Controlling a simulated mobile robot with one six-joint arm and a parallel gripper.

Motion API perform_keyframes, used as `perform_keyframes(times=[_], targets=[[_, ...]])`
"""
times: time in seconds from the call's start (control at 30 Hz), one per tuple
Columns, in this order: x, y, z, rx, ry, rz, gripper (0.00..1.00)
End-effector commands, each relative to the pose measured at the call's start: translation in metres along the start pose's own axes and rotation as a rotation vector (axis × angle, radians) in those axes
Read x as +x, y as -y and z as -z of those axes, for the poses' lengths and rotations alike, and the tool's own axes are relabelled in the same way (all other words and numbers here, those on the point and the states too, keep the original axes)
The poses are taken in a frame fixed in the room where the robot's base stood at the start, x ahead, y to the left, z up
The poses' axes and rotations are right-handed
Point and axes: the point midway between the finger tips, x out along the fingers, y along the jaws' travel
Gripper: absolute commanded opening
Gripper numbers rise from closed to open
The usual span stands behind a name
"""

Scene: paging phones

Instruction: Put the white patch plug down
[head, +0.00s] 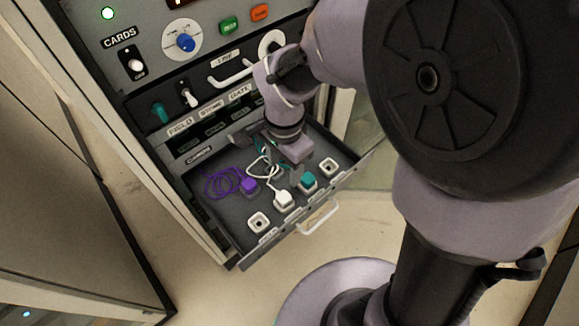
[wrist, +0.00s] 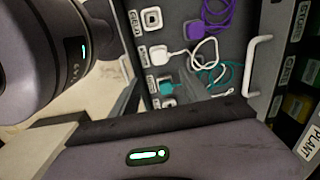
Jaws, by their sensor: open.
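The white patch plug (head: 283,200) sits at the second place from the left in the front row of the open drawer, its white cord looping back. It also shows in the wrist view (wrist: 170,58). My gripper (head: 268,152) is open over the back part of the drawer, behind the white plug and apart from it. A teal plug (head: 308,181) sits to the right of the white one. A purple plug (head: 249,186) lies farther back with a coiled purple cord.
Empty square seats stand at the row's left end (head: 258,222) and right end (head: 328,167). The drawer (head: 232,243) has a white front handle (head: 318,217). The panel above carries switches, a blue knob (head: 186,42) and a white curved handle (head: 231,76).

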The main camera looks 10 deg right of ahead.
Motion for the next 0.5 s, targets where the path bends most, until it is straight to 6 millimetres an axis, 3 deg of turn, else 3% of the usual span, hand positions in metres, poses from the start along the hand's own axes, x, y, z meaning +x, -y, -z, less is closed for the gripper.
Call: perform_keyframes(times=[0.1, 0.23, 0.37, 0.5], targets=[[-0.058, -0.026, 0.008, -0.112, -0.028, 0.131, 0.54], [-0.116, -0.073, 0.005, -0.305, -0.118, 0.296, 0.54], [-0.143, -0.11, -0.007, -0.471, -0.233, 0.4, 0.54], [-0.15, -0.123, -0.013, -0.551, -0.294, 0.435, 0.54]])
